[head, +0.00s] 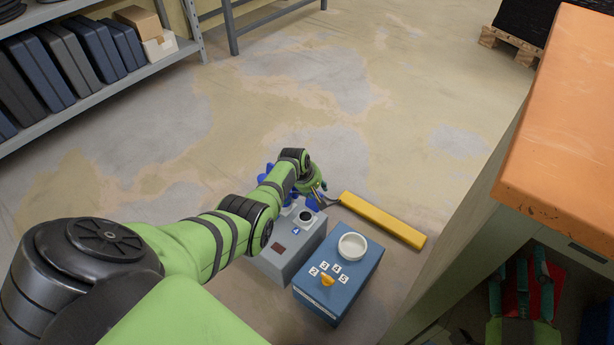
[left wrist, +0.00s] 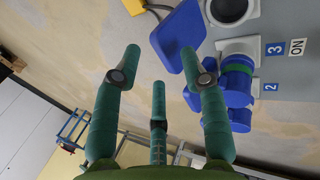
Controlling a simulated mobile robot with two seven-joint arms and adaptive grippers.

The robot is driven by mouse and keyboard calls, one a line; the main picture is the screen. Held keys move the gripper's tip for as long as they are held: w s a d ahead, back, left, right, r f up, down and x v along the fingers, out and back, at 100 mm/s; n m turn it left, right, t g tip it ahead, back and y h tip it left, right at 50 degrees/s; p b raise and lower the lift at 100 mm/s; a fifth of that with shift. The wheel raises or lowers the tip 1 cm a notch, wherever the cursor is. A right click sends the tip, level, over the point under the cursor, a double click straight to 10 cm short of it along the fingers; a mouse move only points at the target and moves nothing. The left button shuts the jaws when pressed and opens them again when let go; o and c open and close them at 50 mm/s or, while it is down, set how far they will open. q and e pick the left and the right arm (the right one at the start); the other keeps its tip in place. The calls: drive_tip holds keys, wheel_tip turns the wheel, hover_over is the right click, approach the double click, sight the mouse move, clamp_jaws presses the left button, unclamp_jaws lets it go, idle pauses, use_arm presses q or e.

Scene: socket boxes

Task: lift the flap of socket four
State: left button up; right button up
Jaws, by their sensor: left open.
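My left gripper (head: 318,190) is at the far end of a grey socket box (head: 287,262). A "4" label (head: 295,231) lies beside a dark round socket (head: 306,216) on its top. In the left wrist view, the green fingers (left wrist: 165,66) are spread and empty. A blue flap (left wrist: 178,38) stands out between the fingertips, beside the dark opening of a socket (left wrist: 231,8); I cannot tell whether a finger touches it. My right gripper (head: 518,272) is at the lower right, its fingers apart.
A blue box (head: 345,295) with number labels, a yellow knob and a white ring (head: 352,246) stands right of the grey box. A yellow bar (head: 382,220) lies behind. Blue plugs (left wrist: 236,82) sit near labels 3 and 2. An orange-topped cabinet (head: 560,120) stands at right.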

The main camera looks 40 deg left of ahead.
use_arm(q)
drive_tip(key=v, duration=1)
drive_tip(key=shift+r, duration=0.25)
drive_tip(key=shift+s+d, duration=0.15)
drive_tip(key=shift+s, duration=0.05)
